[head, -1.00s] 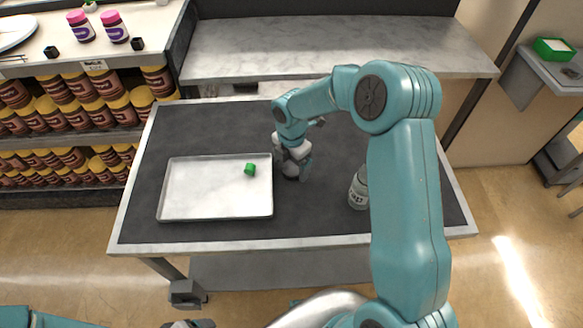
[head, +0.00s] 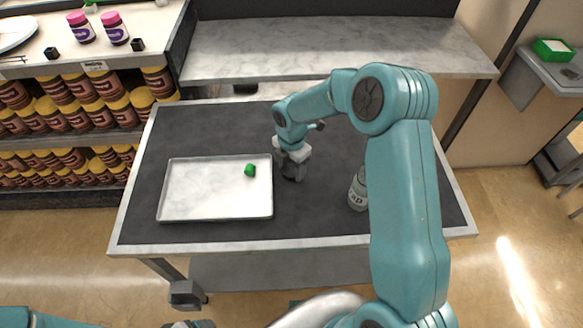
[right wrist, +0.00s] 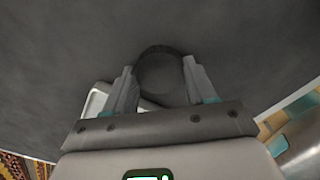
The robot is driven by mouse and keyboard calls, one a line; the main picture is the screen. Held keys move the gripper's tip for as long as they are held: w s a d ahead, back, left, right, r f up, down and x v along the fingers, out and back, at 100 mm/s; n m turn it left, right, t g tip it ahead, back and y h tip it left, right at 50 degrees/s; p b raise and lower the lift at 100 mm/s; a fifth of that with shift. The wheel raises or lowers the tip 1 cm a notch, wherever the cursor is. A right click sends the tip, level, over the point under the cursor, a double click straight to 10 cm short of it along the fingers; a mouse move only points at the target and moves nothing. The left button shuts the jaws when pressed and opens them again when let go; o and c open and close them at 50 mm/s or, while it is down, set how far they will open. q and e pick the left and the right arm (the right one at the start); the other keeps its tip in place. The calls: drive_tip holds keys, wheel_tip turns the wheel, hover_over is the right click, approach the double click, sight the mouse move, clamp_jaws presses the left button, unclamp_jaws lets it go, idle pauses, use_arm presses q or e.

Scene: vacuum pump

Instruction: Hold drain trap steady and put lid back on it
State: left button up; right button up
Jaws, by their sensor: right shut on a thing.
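The drain trap is a clear bottle (head: 358,191) with a partly visible label. It stands upright on the dark table mat, close to my right arm, which covers part of its right side. My right gripper (head: 292,172) points down over the mat between the tray and the bottle. In the right wrist view it is shut on a dark round lid (right wrist: 160,75), which sits between the two fingers. In the head view the lid is too hidden to make out. My left arm shows only at the bottom left edge, and its jaws cannot be made out.
The mat (head: 215,125) behind the tray is clear. Shelves of brown jars (head: 80,90) stand at the left, and a marble counter (head: 330,45) is behind the table.

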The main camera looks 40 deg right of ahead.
sight(291, 170)
wheel_tip(291, 170, up, 20)
idle(0.6)
drive_tip(key=shift+a+f, duration=0.1)
idle(0.4)
